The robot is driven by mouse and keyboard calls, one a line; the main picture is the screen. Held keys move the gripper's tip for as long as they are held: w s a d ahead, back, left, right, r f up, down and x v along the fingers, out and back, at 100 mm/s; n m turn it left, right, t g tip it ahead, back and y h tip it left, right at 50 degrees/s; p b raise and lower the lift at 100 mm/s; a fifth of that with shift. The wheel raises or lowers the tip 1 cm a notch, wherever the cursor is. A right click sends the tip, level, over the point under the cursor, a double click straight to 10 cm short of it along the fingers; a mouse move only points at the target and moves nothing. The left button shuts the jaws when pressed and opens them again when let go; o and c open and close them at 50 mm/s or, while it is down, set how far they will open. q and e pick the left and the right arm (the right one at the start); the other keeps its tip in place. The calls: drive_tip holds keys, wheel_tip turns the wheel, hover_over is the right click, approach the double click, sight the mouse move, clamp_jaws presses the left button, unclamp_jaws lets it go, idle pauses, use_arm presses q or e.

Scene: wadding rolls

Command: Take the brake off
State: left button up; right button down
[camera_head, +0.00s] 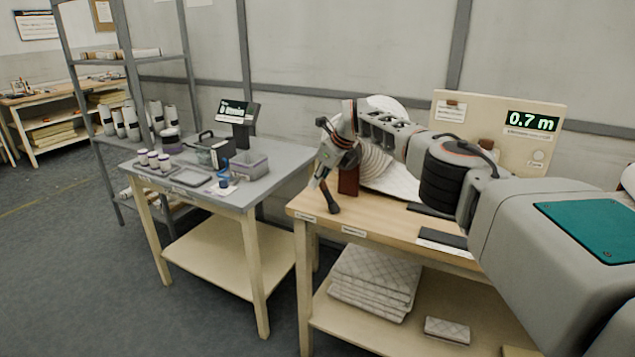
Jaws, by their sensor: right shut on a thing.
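A white roll of wadding (378,168) stands on the wooden table (300,205), partly hidden behind my right arm. A dark red post (348,181) stands at its near left side. A dark lever with a rounded end (331,200), which looks like the brake lever, slants down beside the post. My right gripper (331,158) is at the lever's upper part, in front of the roll, and is shut on it. The exact contact is small and partly hidden by the gripper itself. My left gripper is not in view.
A beige panel (470,112) behind the table carries a display (531,121) reading 0.7 m. A grey side table (260,188) holds jars, trays and a small screen (232,109). Folded quilted pads (375,275) lie on the lower shelf. The floor at left is clear.

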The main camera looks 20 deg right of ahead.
drive_tip(key=shift+f, duration=0.15)
drive_tip(key=c, duration=1.9)
unclamp_jaws()
drive_tip(key=shift+v, duration=0.85)
drive_tip(key=v, duration=1)
drive_tip(key=shift+a, duration=0.1)
